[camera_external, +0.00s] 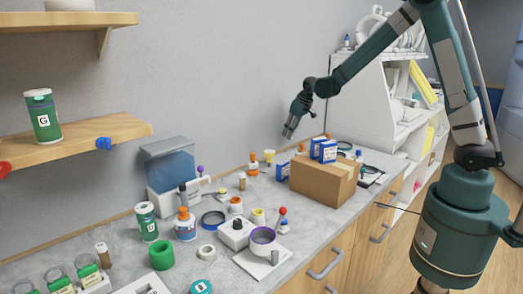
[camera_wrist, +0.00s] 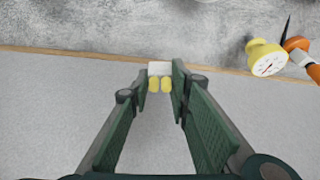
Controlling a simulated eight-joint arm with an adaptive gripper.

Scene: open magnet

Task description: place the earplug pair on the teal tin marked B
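My gripper (camera_wrist: 160,76) has its green fingers close on both sides of the earplug pair (camera_wrist: 160,85), two yellow plugs with a white piece at their far end. The pair sits between the fingertips, and the fingers look shut on it. In the external view my gripper (camera_external: 289,131) is high above the counter near the wall, pointing down; the earplugs are too small to make out there. A teal round tin (camera_external: 200,287) with a pale mark on top is at the bottom edge, partly cut off. Its letter is not clearly legible.
A cardboard box (camera_external: 323,183) with blue boxes on it stands right of centre. A green G tin (camera_external: 43,117) is on the wall shelf (camera_external: 90,141).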

